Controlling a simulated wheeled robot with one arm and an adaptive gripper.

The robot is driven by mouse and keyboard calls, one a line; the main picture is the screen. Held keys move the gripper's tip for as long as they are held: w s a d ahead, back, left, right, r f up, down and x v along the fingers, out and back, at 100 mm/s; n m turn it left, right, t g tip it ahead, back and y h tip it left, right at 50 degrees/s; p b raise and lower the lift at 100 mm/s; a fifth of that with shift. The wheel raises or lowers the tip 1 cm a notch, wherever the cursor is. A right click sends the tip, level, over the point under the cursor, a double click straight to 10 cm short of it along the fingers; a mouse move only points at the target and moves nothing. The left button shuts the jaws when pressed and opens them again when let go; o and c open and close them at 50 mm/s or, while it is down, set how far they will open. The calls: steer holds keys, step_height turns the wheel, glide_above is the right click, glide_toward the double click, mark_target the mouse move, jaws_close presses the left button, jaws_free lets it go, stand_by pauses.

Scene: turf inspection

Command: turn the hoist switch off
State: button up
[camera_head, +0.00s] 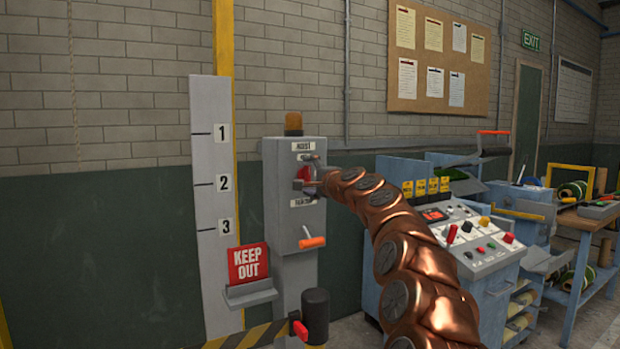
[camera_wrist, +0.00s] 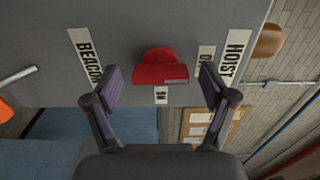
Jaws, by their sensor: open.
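The hoist switch is a red knob (camera_wrist: 158,56) on the face of a grey control box (camera_head: 272,205). In the wrist view it sits between a HOIST label (camera_wrist: 234,55) and a BEACON label (camera_wrist: 86,58). A small ON label (camera_wrist: 161,95) is beside the knob, and another small label (camera_wrist: 206,58) is partly hidden by a finger. My gripper (camera_wrist: 161,82) is open, one finger on each side of the knob, with gaps showing. In the head view my gripper (camera_head: 308,185) is at the box face and partly hides the red knob. The knob's setting is hard to tell.
An orange-handled lever (camera_head: 312,242) sticks out lower on the box, and an amber beacon (camera_head: 293,122) tops it. A KEEP OUT sign (camera_head: 248,264), a striped barrier (camera_head: 250,337) and a black post (camera_head: 316,315) stand in front. A console (camera_head: 470,240) is to the right.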

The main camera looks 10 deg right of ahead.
mark_target(310, 176)
steer(key=shift+s, duration=0.1)
steer(key=shift+s+d+r, duration=0.1)
steer(key=shift+s+d, duration=0.2)
steer(key=shift+s, duration=0.35)
steer(key=shift+s+d, duration=0.1)
steer(key=shift+s, duration=0.55)
steer(key=shift+s+d, duration=0.35)
steer(key=shift+s, duration=0.3)
steer(key=shift+s+d, duration=0.1)
steer(key=shift+s, duration=0.6)
steer(key=v, duration=0.6)
steer(key=shift+s, duration=0.1)
